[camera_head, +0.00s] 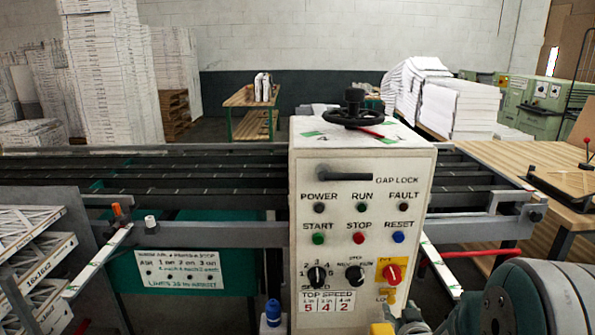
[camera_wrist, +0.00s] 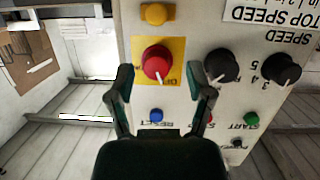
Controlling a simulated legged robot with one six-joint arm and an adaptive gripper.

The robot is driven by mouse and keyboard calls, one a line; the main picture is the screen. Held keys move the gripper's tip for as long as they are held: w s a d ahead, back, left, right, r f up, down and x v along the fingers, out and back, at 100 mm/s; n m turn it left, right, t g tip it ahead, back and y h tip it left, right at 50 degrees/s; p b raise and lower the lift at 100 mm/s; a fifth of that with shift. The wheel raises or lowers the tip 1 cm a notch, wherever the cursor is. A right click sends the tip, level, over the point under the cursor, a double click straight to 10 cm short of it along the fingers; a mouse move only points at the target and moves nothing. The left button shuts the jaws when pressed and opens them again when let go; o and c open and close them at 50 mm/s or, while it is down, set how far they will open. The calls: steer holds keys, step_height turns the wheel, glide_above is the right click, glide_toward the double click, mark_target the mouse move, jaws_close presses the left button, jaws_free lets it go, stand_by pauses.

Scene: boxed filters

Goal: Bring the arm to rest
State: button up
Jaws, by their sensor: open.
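My gripper (camera_wrist: 162,78) is open in the wrist view, with its two dark fingers spread and nothing between them that it grips. The wrist picture is upside down. The red knob (camera_wrist: 157,62) on its yellow plate shows between the fingertips; I cannot tell how far in front of them it is. In the head view the same red knob (camera_head: 391,273) sits at the lower right of the white control panel (camera_head: 345,150). My arm shows large at the bottom right of the head view, and its gripper end is mostly cut off by the lower edge.
The panel carries black selector knobs (camera_head: 317,277), a green button (camera_head: 318,238) and a blue button (camera_head: 398,237). A handwheel (camera_head: 353,112) stands on top. A wooden table (camera_head: 520,165) is at right, boxed filters (camera_head: 30,260) at left.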

steer(key=s+a+r+g, duration=0.3)
steer(key=s+r, duration=0.1)
steer(key=s, duration=0.4)
steer(key=s+a+r+g, duration=0.3)
steer(key=s+r, duration=0.1)
steer(key=s, duration=0.4)
steer(key=s+a+r+g, duration=0.3)
steer(key=s+r, duration=0.1)
steer(key=s, duration=0.5)
steer(key=shift+y, duration=0.4)
